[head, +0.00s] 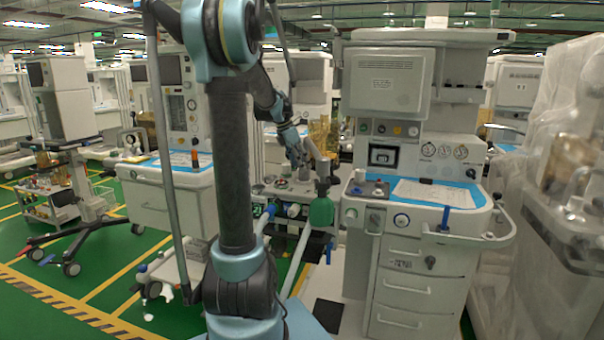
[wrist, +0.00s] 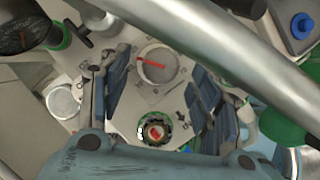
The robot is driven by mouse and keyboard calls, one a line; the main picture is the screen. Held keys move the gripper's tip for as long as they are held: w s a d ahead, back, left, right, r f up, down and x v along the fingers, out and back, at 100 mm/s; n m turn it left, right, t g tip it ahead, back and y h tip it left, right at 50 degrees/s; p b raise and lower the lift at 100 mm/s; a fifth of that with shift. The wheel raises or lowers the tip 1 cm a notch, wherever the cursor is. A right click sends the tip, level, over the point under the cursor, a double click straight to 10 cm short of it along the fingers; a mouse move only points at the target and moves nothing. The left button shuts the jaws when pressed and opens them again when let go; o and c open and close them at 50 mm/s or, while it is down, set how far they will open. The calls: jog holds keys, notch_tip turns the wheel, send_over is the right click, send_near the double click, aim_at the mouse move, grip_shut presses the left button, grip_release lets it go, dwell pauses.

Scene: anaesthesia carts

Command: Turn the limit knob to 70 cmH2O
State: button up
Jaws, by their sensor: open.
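In the wrist view, a round grey knob (wrist: 158,66) with a red pointer line sits on a light plate with faint markings. My gripper (wrist: 159,72) is open, one blue-grey finger on each side of the plate, with the knob between the fingertips and no clear contact. A smaller dial (wrist: 154,132) with a dark toothed rim and red centre lies nearer the palm. In the head view my gripper (head: 295,157) hangs over the breathing unit, hiding the knob.
A grey tube (wrist: 245,70) crosses the wrist view close to the right finger.

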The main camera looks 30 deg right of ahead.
aim_at(304, 174)
jog(key=shift+x, duration=2.05)
jog(key=c, duration=1.1)
